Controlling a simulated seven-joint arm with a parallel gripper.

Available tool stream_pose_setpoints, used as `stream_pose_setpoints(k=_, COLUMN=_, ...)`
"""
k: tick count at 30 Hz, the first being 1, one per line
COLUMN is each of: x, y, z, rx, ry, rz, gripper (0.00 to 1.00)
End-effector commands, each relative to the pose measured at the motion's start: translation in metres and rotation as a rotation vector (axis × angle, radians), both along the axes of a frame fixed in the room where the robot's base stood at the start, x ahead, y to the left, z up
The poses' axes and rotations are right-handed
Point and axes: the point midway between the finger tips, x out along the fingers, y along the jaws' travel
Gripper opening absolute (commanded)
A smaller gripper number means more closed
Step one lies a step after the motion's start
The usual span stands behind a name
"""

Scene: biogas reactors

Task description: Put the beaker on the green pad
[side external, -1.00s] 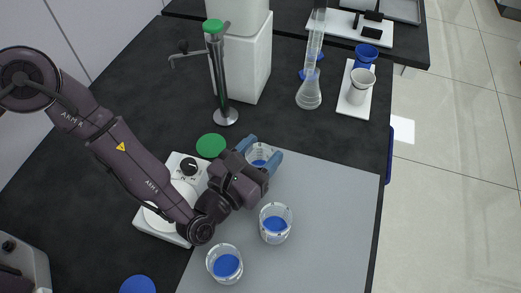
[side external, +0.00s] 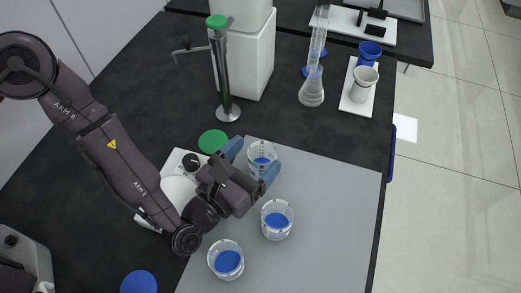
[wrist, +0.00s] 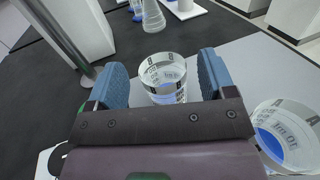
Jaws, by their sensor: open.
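Three clear beakers with blue contents stand on the grey mat. The far beaker (side external: 262,155) is between the spread blue fingers of my gripper (side external: 251,165). In the wrist view this beaker (wrist: 163,80) stands upright, with a gap visible on each side. A second beaker (side external: 277,219) stands to the right of my gripper, and it also shows in the wrist view (wrist: 287,135). A third beaker (side external: 226,260) stands nearest the camera. The round green pad (side external: 212,141) lies on the black bench, left of the far beaker, and is bare.
A white stirrer with a dial (side external: 190,162) sits beneath my arm. A metal stand with a green top (side external: 225,80) rises behind the green pad. A blue pad (side external: 138,283) lies at the front left.

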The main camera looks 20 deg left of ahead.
Motion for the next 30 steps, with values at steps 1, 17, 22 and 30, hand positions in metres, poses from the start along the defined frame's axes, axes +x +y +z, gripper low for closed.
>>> stream_pose_setpoints(k=1, x=0.002, y=0.001, z=0.013, rx=-0.002, ry=-0.003, rz=0.002, gripper=0.76)
stream_pose_setpoints(k=17, x=0.001, y=0.000, z=0.057, rx=0.001, ry=-0.001, rz=0.001, gripper=0.76)
stream_pose_setpoints(k=22, x=0.006, y=-0.001, z=0.065, rx=0.047, ry=-0.019, rz=-0.024, gripper=0.76)
stream_pose_setpoints(k=30, x=0.039, y=0.013, z=0.138, rx=0.654, ry=-0.208, rz=-0.267, gripper=0.76)
